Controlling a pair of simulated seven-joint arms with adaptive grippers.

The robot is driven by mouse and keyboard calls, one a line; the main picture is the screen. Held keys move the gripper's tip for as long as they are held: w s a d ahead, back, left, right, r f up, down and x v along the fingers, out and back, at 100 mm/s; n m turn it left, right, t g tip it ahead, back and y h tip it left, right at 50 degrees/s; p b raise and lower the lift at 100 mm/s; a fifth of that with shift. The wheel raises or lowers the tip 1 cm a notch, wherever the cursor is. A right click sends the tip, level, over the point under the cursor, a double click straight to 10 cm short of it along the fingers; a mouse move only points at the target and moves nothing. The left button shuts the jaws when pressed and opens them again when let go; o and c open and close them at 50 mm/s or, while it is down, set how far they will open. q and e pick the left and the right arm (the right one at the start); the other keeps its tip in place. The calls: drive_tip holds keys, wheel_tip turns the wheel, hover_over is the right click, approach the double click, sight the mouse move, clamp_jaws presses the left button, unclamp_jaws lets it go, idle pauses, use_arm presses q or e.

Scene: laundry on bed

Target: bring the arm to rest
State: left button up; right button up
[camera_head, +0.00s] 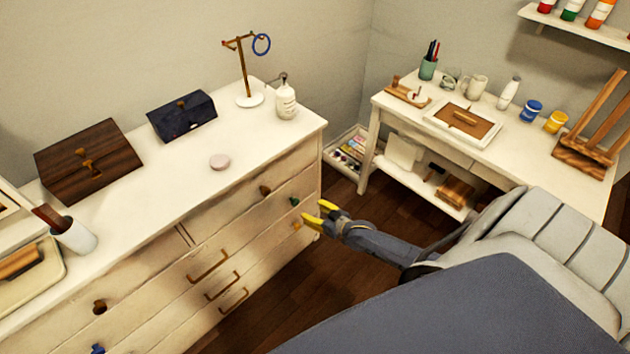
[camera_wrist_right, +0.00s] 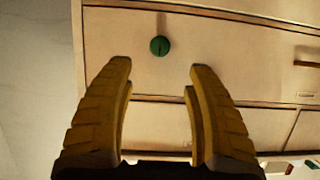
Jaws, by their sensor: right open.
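My right gripper (camera_head: 318,217) is open and empty in the head view, in front of the right end of the cream dresser (camera_head: 150,203). In the right wrist view its two yellow fingers (camera_wrist_right: 160,75) stand apart with nothing between them. A green round knob (camera_wrist_right: 159,46) on a drawer front lies beyond the fingertips, not gripped. The same green knob (camera_head: 294,201) shows just left of the fingers in the head view. My left gripper is in neither view.
The dresser top holds a wooden box (camera_head: 105,178), a dark blue box (camera_head: 182,116), a ring stand (camera_head: 246,75), a bottle (camera_head: 286,101) and a pink disc (camera_head: 220,162). A white desk (camera_head: 550,165) stands at the right. Dark wooden floor (camera_head: 300,285) lies open between.

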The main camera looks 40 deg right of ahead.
drive_tip(key=shift+s+r, duration=0.1)
idle(0.5)
drive_tip(key=s+d+f+n+g+h, duration=0.25)
drive_tip(key=s+f+g, duration=0.45)
drive_tip(key=s+f, duration=1.65)
drive_tip(key=s+a+f+g, duration=0.1)
drive_tip(key=s+a+f, duration=0.2)
drive_tip(key=s, duration=0.6)
drive_tip(key=s+a+f+g, duration=0.2)
drive_tip(key=s+a, duration=0.4)
drive_tip(key=s, duration=0.3)
drive_tip(key=s+a+f+g, duration=0.1)
drive_tip(key=s+a+f, duration=0.4)
drive_tip(key=s, duration=0.4)
drive_tip(key=shift+s+a+g, duration=0.3)
drive_tip(key=shift+g, duration=0.1)
drive_tip(key=shift+m, duration=0.25)
